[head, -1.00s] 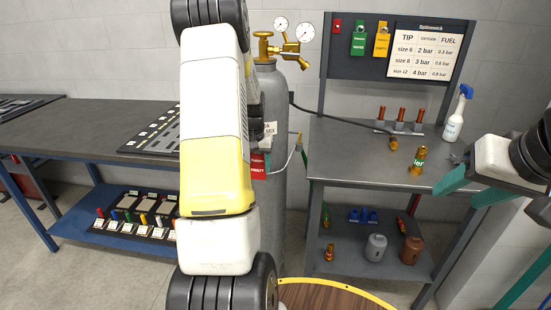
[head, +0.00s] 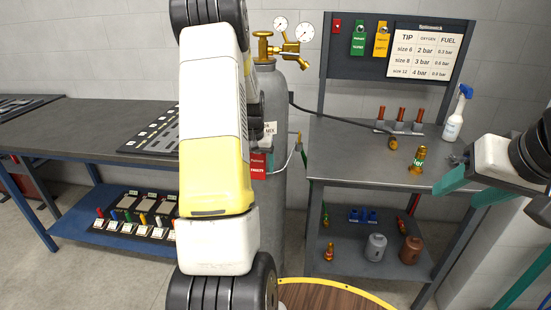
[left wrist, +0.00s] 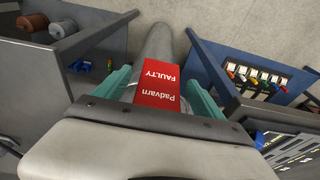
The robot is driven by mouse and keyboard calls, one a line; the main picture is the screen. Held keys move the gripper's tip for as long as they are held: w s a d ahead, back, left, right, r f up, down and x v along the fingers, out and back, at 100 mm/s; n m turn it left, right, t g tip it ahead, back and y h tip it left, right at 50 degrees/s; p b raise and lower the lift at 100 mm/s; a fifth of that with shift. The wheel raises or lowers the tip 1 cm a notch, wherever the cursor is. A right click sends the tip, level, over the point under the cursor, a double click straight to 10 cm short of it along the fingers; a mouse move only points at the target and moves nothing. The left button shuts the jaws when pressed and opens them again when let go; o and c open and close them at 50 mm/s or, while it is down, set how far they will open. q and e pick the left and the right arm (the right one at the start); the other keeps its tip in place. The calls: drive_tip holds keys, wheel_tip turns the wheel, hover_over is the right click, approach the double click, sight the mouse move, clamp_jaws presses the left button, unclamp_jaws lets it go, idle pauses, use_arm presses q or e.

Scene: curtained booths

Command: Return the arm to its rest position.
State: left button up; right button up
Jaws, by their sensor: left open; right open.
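My left arm (head: 215,150) stands upright across the middle of the head view and hides its own gripper there. In the left wrist view my left gripper (left wrist: 160,92) is open, its teal fingers apart on either side of a red tag reading "Padvarn FAULTY" (left wrist: 158,85). The tag hangs on the grey gas cylinder (left wrist: 160,45); I cannot tell how close the fingers are to it. In the head view the tag (head: 259,166) shows on the cylinder (head: 272,210), just right of my arm. My right gripper (head: 462,182) is open and empty at the right bench's edge.
Brass regulator gauges (head: 290,45) top the cylinder. The right bench (head: 350,150) holds brass nozzles and a spray bottle (head: 456,115), with jugs on its lower shelf. The left bench (head: 75,120) has a slotted panel. A round wooden top (head: 325,297) is at the bottom.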

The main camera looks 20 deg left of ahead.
use_arm(q)
drive_tip(key=s+d+r+t, duration=0.1)
drive_tip(key=s+d+r, duration=0.25)
drive_tip(key=r, duration=0.35)
drive_tip(key=s+d+r+m+h, duration=0.1)
drive_tip(key=s+d+r, duration=0.25)
drive_tip(key=r, duration=0.25)
drive_tip(key=s+d+r+t, duration=0.1)
drive_tip(key=s+d+r, duration=0.2)
drive_tip(key=d+r, duration=0.3)
drive_tip(key=s+d+r+m+t, duration=0.1)
drive_tip(key=s+d, duration=0.3)
drive_tip(key=s, duration=0.4)
drive_tip(key=s+d+r+m+t+h, duration=0.1)
drive_tip(key=s+d+r, duration=0.2)
drive_tip(key=s+d, duration=0.2)
drive_tip(key=shift+s+r+h, duration=0.25)
drive_tip(key=shift+s+h, duration=0.05)
drive_tip(key=shift+s, duration=1.5)
idle(3.0)
